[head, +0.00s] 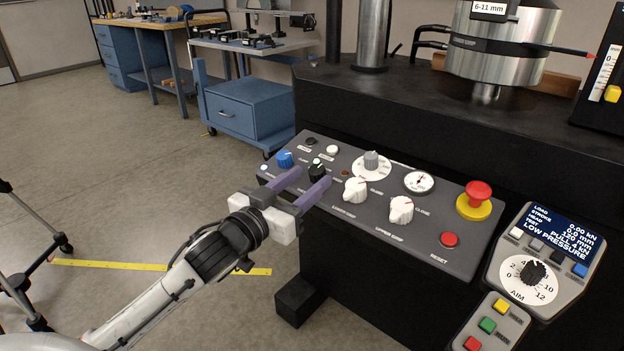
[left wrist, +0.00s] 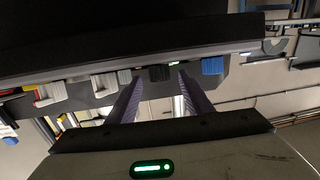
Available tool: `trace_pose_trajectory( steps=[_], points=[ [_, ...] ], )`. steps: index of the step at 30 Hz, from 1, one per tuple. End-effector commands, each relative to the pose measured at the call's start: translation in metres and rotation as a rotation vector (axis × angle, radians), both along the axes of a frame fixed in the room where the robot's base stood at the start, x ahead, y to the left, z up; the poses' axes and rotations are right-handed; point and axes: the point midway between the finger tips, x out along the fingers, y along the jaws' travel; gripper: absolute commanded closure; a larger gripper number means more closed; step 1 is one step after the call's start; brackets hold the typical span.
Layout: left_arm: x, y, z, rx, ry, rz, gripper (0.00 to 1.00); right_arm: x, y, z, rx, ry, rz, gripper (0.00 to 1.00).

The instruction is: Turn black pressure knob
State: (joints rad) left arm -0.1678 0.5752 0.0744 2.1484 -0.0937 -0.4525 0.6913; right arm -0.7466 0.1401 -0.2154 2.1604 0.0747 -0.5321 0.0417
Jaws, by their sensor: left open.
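A small black knob (head: 317,165) with a pale green mark on top sits on the left part of the sloped grey control panel (head: 435,258). My left gripper (head: 313,177) is open, with one purple finger on each side of this knob's near side. In the left wrist view the black knob (left wrist: 159,73) stands between and just beyond the two fingertips (left wrist: 160,78). I cannot tell whether a finger touches it. Another black knob (head: 534,273) is on the white dial marked AIM at the right. My right gripper is not in view.
A blue knob (head: 284,159) is close left of the fingers, and it shows in the left wrist view (left wrist: 212,66). White knobs (head: 355,190), a gauge (head: 419,181) and a red emergency button (head: 478,194) lie to the right. Floor at left is mostly clear.

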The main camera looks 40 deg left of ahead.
Motion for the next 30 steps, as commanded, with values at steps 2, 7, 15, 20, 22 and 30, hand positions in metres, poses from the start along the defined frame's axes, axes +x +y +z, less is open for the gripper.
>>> trace_pose_trajectory(
  steps=[2, 7, 15, 20, 22, 30],
  points=[
    [0.01, 0.0, 0.0, -0.001, -0.002, 0.0, 0.54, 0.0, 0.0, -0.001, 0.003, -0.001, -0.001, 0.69],
    [0.022, 0.001, 0.0, -0.001, 0.0, 0.0, 0.54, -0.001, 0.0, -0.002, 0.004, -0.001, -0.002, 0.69],
    [0.024, 0.001, -0.001, -0.001, 0.002, 0.0, 0.54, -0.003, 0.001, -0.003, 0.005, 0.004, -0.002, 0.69],
    [0.024, 0.001, -0.001, -0.001, 0.002, 0.0, 0.72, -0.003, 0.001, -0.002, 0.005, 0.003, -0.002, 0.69],
    [0.024, 0.001, -0.001, -0.001, 0.002, 0.0, 0.84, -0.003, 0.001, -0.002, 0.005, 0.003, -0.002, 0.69],
    [0.024, 0.001, 0.0, 0.003, 0.002, -0.012, 0.95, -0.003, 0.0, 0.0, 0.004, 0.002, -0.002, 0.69]
  ],
)
